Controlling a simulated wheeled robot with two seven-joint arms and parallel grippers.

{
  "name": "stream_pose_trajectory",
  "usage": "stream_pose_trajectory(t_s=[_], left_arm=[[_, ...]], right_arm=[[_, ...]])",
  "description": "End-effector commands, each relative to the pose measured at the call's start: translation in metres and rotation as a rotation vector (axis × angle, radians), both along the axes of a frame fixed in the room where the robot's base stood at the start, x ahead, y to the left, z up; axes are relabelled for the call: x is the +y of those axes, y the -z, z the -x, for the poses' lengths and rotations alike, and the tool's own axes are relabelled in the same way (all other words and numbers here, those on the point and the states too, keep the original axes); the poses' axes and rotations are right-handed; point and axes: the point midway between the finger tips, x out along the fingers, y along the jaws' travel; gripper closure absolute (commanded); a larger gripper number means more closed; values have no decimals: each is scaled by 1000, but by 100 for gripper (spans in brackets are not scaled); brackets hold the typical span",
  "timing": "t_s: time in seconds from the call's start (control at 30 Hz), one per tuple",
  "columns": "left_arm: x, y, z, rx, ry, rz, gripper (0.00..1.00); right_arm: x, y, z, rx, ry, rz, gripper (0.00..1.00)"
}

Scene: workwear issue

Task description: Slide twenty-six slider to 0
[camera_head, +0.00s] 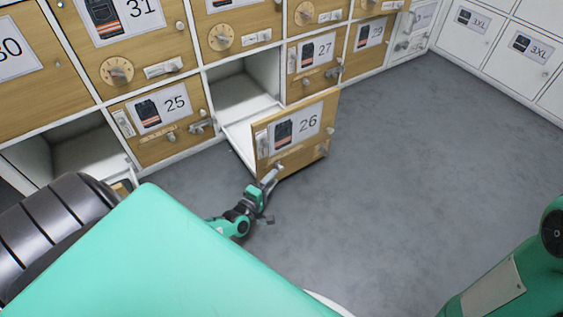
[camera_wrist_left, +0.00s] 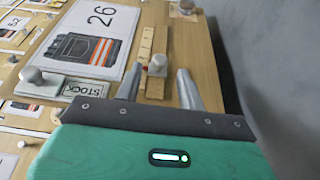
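The door marked 26 (camera_head: 312,141) stands swung out from its compartment, with a picture of a dark garment with orange bands. In the left wrist view its slider is a wooden strip with marks (camera_wrist_left: 148,38) and a pale round knob (camera_wrist_left: 157,65). My left gripper (camera_head: 268,180) is low at the face of door 26; it also shows in the left wrist view (camera_wrist_left: 159,72). Its fingers are apart, one on each side of the knob, with gaps visible. The scale's numbers are too small to read. My right gripper is not in view.
A STOCK plate (camera_wrist_left: 87,90) with a grey knob (camera_wrist_left: 33,76) is on the same door. The open compartment (camera_head: 243,95) behind it looks empty. Doors 25 (camera_head: 190,105) and 27 (camera_head: 306,68) are closed. Grey floor (camera_head: 420,170) is clear to the right.

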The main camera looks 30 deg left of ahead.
Motion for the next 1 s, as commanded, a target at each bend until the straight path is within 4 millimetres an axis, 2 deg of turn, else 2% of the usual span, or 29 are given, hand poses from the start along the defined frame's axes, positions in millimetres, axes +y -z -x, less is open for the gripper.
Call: stream_pose_trajectory(t_s=[0.1,0.3,0.43,0.73,0.93,1.0], left_arm=[[0,4,-25,-3,-1,0,61],[0,2,-52,-1,-1,-1,61],[0,1,-59,0,0,-1,61],[0,0,-61,1,-1,-1,61],[0,0,-61,1,-1,-1,100],[0,0,-61,1,0,-1,100]], right_arm=[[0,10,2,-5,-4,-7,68],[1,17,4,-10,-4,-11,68],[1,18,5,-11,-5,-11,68],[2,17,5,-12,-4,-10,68],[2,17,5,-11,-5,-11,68],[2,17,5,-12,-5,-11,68]])
